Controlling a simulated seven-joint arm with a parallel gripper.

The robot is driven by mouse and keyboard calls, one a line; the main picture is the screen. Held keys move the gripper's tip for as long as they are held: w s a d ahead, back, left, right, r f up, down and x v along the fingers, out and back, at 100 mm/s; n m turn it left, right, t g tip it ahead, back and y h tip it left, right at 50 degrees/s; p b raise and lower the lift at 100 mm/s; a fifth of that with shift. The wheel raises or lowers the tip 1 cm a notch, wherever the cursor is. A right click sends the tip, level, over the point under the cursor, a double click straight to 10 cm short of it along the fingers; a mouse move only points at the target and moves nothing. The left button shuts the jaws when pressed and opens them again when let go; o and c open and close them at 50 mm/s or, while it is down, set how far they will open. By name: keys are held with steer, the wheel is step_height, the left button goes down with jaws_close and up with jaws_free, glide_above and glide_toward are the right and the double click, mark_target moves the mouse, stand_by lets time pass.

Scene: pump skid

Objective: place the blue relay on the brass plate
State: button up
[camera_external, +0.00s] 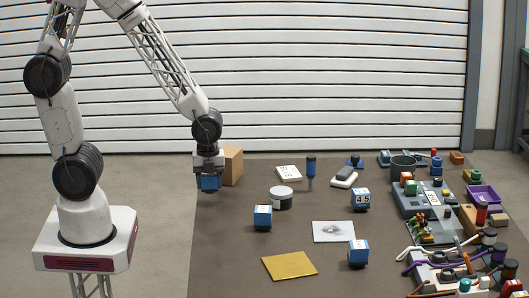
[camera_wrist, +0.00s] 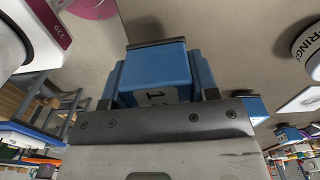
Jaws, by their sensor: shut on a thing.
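In the wrist view the held blue relay (camera_wrist: 155,75) sits between the fingers and shows a label with a 1, partly hidden by the gripper. The brass plate (camera_external: 289,265) lies flat and bare at the front of the mat, right of and nearer the camera than my gripper. The plate cannot be made out in the wrist view.
Three other blue block relays stand on the mat: left (camera_external: 263,217), right back (camera_external: 360,200) and right front (camera_external: 358,252). A white-lidded jar (camera_external: 281,197), a white plate (camera_external: 333,231) and a cardboard box (camera_external: 233,166) stand nearby. Cluttered equipment (camera_external: 425,200) fills the right.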

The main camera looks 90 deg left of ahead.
steer(key=s+r, duration=0.1)
steer(key=s, duration=0.9)
steer(key=shift+s, duration=0.15)
stand_by(0.6)
steer(key=shift+m, duration=0.4)
steer(key=w+d, duration=0.6)
steer(key=d, duration=0.4)
steer(key=w+d, duration=0.6)
steer(key=d, duration=0.4)
steer(key=w+d, duration=0.6)
steer(key=d, duration=0.4)
steer(key=shift+w+r, duration=0.1)
steer(key=shift+r, duration=0.3)
glide_above(289, 265)
steer(key=shift+f, duration=0.7)
